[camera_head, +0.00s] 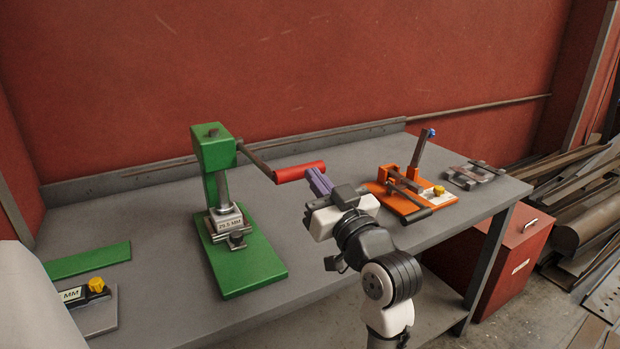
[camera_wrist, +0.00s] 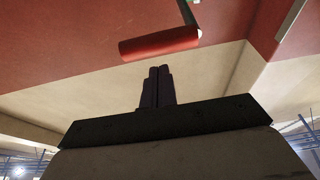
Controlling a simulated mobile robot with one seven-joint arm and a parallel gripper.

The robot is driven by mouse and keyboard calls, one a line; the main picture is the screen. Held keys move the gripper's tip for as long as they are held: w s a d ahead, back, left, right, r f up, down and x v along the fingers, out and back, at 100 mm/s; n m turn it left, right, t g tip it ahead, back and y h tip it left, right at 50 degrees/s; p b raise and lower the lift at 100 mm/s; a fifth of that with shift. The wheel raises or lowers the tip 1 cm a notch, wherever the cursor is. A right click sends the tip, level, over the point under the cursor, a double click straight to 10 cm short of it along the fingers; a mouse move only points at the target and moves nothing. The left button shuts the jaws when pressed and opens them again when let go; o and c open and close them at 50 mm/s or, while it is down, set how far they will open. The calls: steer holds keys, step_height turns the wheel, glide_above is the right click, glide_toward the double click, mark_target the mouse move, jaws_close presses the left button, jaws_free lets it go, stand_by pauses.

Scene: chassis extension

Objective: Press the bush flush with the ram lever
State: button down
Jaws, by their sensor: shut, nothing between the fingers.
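I cannot make out the bush itself at the ram's foot. The ram lever (camera_head: 255,160) slopes right and down from the press head and ends in a red handle (camera_head: 299,172). The red handle also shows in the wrist view (camera_wrist: 160,43), ahead of my fingers. My gripper (camera_head: 317,179) has purple fingers shut together and empty, with the tips close below the handle's right end; I cannot tell if they touch it.
An orange fixture with a toggle clamp (camera_head: 404,187) stands right of my gripper, with metal parts (camera_head: 474,175) beyond it. A green plate (camera_head: 90,261) and a labelled block with a yellow knob (camera_head: 96,285) lie at left. Bare bench (camera_head: 160,255) lies left of the press.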

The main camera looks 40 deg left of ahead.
steer(key=f+b+v, duration=0.1)
steer(key=v, duration=0.5)
step_height(320, 180, up, 10)
steer(key=a+g+h+p, duration=0.1)
steer(key=h+p, duration=0.1)
steer(key=p, duration=0.3)
steer(key=p+x, duration=0.1)
steer(key=x, duration=0.2)
steer(key=p+x, duration=0.1)
steer(key=x, duration=0.3)
steer(key=p+x, duration=0.1)
steer(key=x, duration=0.2)
steer(key=shift+w+r, duration=0.1)
steer(key=shift+w, duration=0.25)
steer(key=shift+s+d+f+p, duration=0.1)
steer(key=shift+d+f+p, duration=0.15)
steer(key=shift+f, duration=0.8)
steer(key=shift+s+d+f+p, duration=0.1)
steer(key=shift+d+f, duration=0.1)
steer(key=shift+f, duration=0.85)
